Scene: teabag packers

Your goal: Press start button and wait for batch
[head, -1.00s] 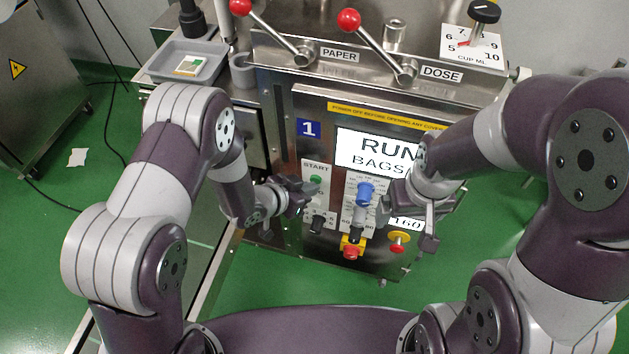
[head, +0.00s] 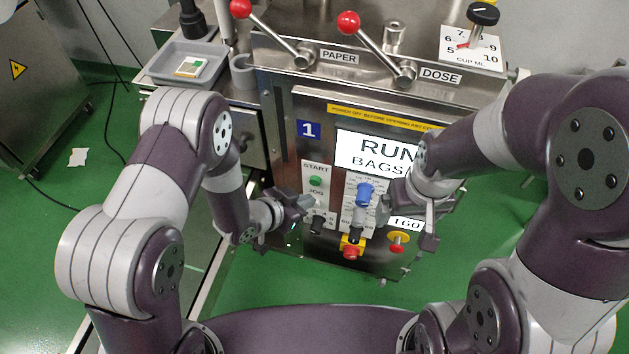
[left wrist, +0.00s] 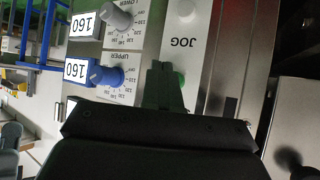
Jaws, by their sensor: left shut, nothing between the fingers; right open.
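The green START button (head: 316,181) is on the upper left of the machine's control panel, under the START label, and is uncovered. My left gripper (head: 306,204) is shut and empty, below and left of the button near the JOG label; I see no contact with the button. In the left wrist view the gripper (left wrist: 165,85) points at the panel beside the JOG label (left wrist: 184,42). The screen (head: 378,152) reads RUN and BAGS; my right arm hides the rest. My right gripper (head: 408,219) is open in front of the panel's right side.
A blue knob (head: 365,193) and a red button on yellow (head: 352,250) sit mid-panel. Another red button (head: 398,240) is below my right gripper. Red-knobbed PAPER (head: 240,8) and DOSE (head: 349,20) levers rise above. A grey tray (head: 150,72) is at upper left.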

